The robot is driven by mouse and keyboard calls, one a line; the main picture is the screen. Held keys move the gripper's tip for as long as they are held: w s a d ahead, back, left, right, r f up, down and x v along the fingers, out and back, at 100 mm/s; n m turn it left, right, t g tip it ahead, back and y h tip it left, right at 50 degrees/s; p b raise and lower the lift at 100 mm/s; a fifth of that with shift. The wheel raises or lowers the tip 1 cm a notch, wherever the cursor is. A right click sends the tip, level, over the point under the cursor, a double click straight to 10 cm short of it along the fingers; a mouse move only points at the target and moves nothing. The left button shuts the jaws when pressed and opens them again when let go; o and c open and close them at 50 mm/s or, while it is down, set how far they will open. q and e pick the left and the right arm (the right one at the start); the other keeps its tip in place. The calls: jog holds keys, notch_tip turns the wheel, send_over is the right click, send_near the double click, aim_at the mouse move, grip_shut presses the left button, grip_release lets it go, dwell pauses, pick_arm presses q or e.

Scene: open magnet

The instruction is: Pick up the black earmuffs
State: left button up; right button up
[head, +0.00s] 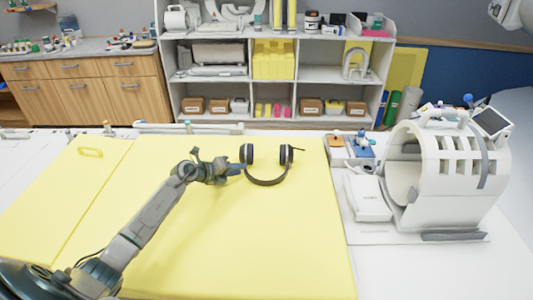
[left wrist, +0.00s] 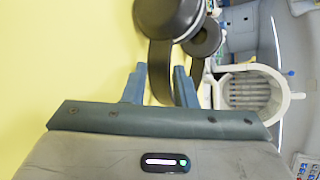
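The black earmuffs (head: 266,182) lie on the yellow surface, with two round cups at the far side and the curved band toward me. My left gripper (head: 239,171) is at the left side of the band, just below the left cup. In the left wrist view, its two blue fingers (left wrist: 161,85) stand on either side of the dark band (left wrist: 160,70). The gap to the band is very small; I cannot tell whether they press on it. One cup (left wrist: 170,14) is just beyond the fingertips, and the other (left wrist: 205,42) is behind it. My right gripper is not in view.
The yellow tabletop (head: 220,255) is mostly clear around the earmuffs. At right stand a white open magnet model (head: 450,165), a white box (head: 367,198) and small trays (head: 358,146). White shelves (head: 275,120) and wooden cabinets (head: 85,98) are behind.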

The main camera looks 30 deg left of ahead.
pick_arm(q)
jog(key=shift+w+d+f, duration=0.2)
jog(key=shift+w+f, duration=0.05)
jog(key=shift+w, duration=0.15)
jog(key=shift+s, duration=0.1)
grip_shut()
jog(key=shift+r, duration=0.15)
